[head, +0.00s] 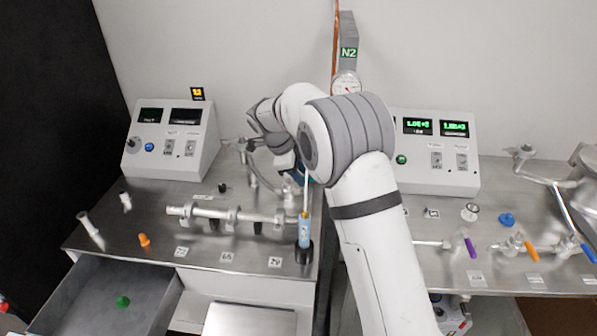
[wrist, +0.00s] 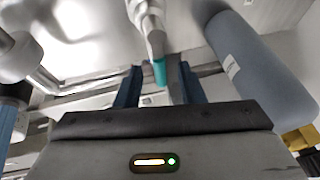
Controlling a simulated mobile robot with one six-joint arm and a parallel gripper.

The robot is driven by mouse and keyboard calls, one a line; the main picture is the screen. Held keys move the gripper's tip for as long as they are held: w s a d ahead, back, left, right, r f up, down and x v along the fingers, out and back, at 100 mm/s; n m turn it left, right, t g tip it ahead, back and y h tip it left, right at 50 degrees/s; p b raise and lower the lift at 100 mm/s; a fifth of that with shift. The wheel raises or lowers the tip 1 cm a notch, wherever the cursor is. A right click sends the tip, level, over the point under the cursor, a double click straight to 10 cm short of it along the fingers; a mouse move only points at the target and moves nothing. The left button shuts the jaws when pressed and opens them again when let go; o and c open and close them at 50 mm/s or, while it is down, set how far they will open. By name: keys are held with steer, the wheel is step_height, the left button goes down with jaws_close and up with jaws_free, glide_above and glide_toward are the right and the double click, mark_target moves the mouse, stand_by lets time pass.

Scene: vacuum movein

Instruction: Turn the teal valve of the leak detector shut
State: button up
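The teal valve handle (wrist: 159,72) is a short teal piece at the end of a pale metal valve body (wrist: 148,25) in the wrist view. My gripper (wrist: 158,78) has its two dark blue fingers spread apart, one on each side of the handle. The handle is close to the right finger, with a gap to the left finger; I cannot tell whether it touches the right one. In the head view my arm hides most of the gripper and the valve, at the back right of the left bench (head: 150,225).
A grey-blue cylinder (wrist: 262,75) is close on the right in the wrist view. A horizontal metal pipe (head: 225,213) and a light blue bottle (head: 305,236) stand on the left bench. Its drawer (head: 75,295) is open. The right bench holds purple (head: 470,247), orange (head: 531,251) and blue handles (head: 587,253).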

steer(key=shift+f, duration=0.1)
steer(key=shift+c, duration=0.5)
jaws_close()
